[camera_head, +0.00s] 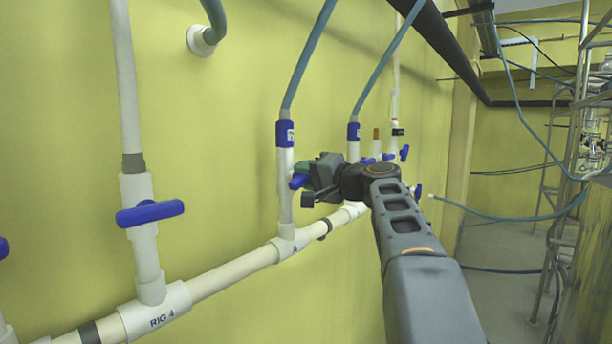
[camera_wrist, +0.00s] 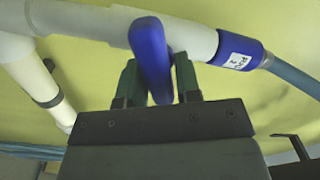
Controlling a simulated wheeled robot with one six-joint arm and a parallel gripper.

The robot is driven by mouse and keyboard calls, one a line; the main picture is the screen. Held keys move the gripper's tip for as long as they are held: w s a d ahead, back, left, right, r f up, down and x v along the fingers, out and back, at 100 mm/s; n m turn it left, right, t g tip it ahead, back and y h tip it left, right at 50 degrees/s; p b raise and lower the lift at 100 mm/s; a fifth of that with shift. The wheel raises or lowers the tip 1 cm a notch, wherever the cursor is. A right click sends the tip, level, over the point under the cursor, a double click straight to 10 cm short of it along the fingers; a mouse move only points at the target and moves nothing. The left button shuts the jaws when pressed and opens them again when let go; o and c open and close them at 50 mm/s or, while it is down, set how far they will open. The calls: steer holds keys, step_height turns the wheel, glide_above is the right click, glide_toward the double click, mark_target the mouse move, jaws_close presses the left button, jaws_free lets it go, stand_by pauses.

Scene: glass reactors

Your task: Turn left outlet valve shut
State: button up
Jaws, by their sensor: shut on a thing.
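The outlet valve has a blue handle (camera_head: 298,181) on a white vertical pipe (camera_head: 286,208) marked "A" at its base. In the wrist view the blue handle (camera_wrist: 150,55) stands between the two green fingers of my gripper (camera_wrist: 157,80). My gripper (camera_head: 304,174) is shut on the handle, reaching in from the right. In the wrist view the handle lies across the white pipe (camera_wrist: 85,22). In the head view my gripper hides part of the handle.
Another blue valve handle (camera_head: 150,213) sits on the "RIG 4" pipe at left. A second hose pipe with a blue collar (camera_head: 353,132) stands just behind my gripper. Small blue handles (camera_head: 404,153) lie further right. The yellow wall (camera_head: 225,110) is close behind the pipes. Open floor (camera_head: 495,270) lies at right.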

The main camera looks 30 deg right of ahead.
steer(key=shift+f+m, duration=0.2)
steer(key=shift+m, duration=2.1)
steer(key=o, duration=0.8)
steer(key=shift+s+d+f, duration=0.1)
steer(key=shift+d, duration=0.05)
steer(key=b+v, duration=0.2)
steer(key=v, duration=1.1)
steer(key=shift+s+b, duration=0.3)
steer(key=shift+b, duration=0.05)
